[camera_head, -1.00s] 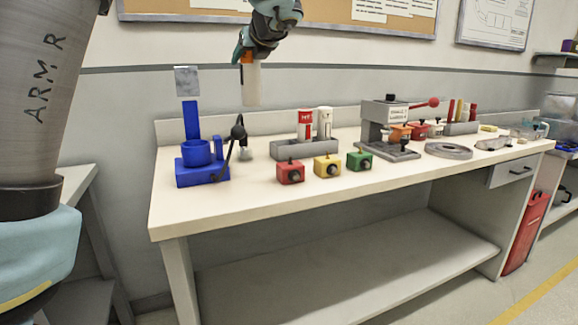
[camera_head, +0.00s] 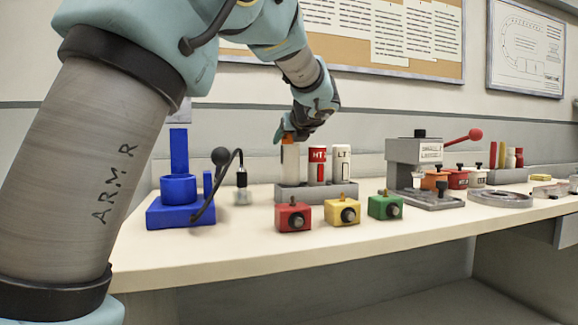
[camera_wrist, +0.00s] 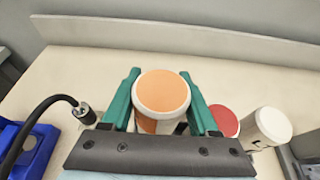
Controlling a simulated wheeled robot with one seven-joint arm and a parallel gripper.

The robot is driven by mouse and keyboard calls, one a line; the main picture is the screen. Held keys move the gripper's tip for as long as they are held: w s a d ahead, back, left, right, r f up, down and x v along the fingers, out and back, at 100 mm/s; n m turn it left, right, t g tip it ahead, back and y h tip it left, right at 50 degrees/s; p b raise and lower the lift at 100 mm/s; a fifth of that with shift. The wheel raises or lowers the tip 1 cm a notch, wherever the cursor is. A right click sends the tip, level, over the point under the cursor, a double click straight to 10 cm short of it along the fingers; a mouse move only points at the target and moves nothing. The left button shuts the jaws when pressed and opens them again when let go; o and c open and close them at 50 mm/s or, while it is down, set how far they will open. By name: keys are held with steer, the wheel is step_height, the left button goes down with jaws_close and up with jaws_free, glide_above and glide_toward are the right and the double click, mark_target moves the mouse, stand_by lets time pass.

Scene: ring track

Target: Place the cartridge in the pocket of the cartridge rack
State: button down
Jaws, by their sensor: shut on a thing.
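My gripper (camera_head: 288,138) is shut on a white cartridge with an orange top (camera_head: 290,163). The cartridge hangs upright over the left end of the grey cartridge rack (camera_head: 330,193). Its lower end meets the rack's top edge in the head view; I cannot tell whether it is inside a pocket. In the wrist view the round orange top (camera_wrist: 163,92) sits between my two teal fingers (camera_wrist: 163,108). A red-and-white HT cartridge (camera_head: 317,166) and a white LT cartridge (camera_head: 341,164) stand in the rack to the right. The pocket under the held cartridge is hidden.
A blue stand with a cup (camera_head: 180,212) and a black bent-neck lamp-like tool (camera_head: 221,157) stand to the left. Red (camera_head: 293,217), yellow (camera_head: 343,211) and green (camera_head: 385,206) blocks sit in front. A grey press (camera_head: 420,170) stands right. The front table strip is clear.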

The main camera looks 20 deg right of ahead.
mark_target(288, 155)
steer(key=shift+f+b, duration=0.7)
steer(key=shift+f, duration=1.55)
steer(key=shift+f, duration=0.15)
steer(key=shift+c, duration=2.2)
jaws_free()
steer(key=shift+s+r, duration=0.1)
steer(key=shift+r, duration=0.15)
steer(key=p+v, duration=0.1)
steer(key=v, duration=1.1)
